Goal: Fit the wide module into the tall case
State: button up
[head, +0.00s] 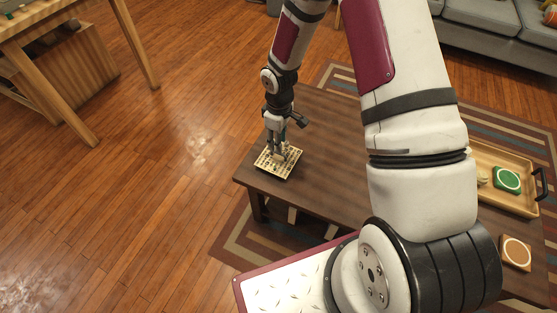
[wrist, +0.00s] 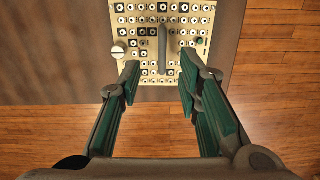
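A cream panel (head: 268,167) with rows of dark and pale round sockets lies at the near left corner of the dark table. It also shows in the wrist view (wrist: 122,32), with a round pale knob at its left and a grey upright bar (wrist: 162,55) near its middle. I cannot tell whether this panel is the wide module or part of a case. My gripper (wrist: 160,66) is open over the panel, its green-padded fingers on either side of the bar with gaps between. In the head view my gripper (head: 278,152) hides part of the panel. I cannot identify the tall case.
A wooden tray (head: 510,204) with a black handle holds a green piece (head: 508,179) and a small pale piece at the table's right. An orange square with a white ring (head: 516,252) lies nearer. My arm hides the table's middle. A wooden desk (head: 62,110) stands at left.

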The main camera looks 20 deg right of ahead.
aim_at(279, 157)
notch_tip(279, 157, down, 5)
jog(key=shift+s+a+b, duration=0.1)
jog(key=shift+b, duration=0.85)
grip_shut()
